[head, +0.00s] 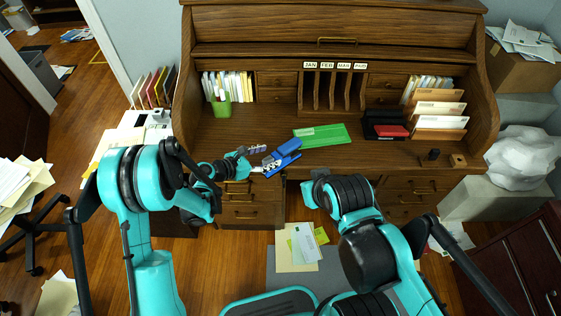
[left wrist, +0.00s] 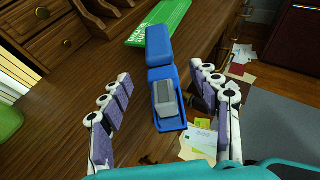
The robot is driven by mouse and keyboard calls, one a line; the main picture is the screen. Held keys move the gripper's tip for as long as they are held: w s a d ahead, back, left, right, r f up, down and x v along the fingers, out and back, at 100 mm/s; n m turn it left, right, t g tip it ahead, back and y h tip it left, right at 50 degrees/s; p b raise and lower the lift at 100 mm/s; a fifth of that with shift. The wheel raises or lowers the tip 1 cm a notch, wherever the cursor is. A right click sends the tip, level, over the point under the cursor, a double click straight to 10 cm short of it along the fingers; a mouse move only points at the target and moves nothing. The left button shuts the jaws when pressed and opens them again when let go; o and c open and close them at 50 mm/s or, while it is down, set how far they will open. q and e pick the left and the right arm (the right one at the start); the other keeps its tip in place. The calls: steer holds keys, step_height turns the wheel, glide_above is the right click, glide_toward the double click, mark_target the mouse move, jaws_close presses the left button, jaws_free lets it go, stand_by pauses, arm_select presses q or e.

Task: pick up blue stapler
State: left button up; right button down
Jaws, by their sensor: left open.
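The blue stapler (head: 284,157) lies on the desktop near its front edge, at a slant. In the left wrist view the stapler (left wrist: 160,47) shows a blue body with a grey block on its nearer part. My left gripper (head: 262,161) is at the desk's front edge, at the stapler's left end. In the left wrist view its purple-padded fingers (left wrist: 160,84) are spread apart, with the stapler's near part between them and gaps on both sides. Whether the fingers touch the desktop I cannot tell. My right arm is bent low in front of the desk; its gripper does not show.
A green board (head: 321,135) lies just behind the stapler. A green pen cup (head: 221,107) stands at the left. A black tray with a red item (head: 393,131) and envelopes (head: 438,112) are at the right. Papers (head: 303,246) lie on the floor in front.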

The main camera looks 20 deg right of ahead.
mark_target(280, 152)
arm_select(q)
steer(key=b+x, duration=0.2)
steer(key=x, duration=0.4)
steer(key=shift+d, duration=0.25)
steer(key=shift+c, duration=1.2)
jaws_close()
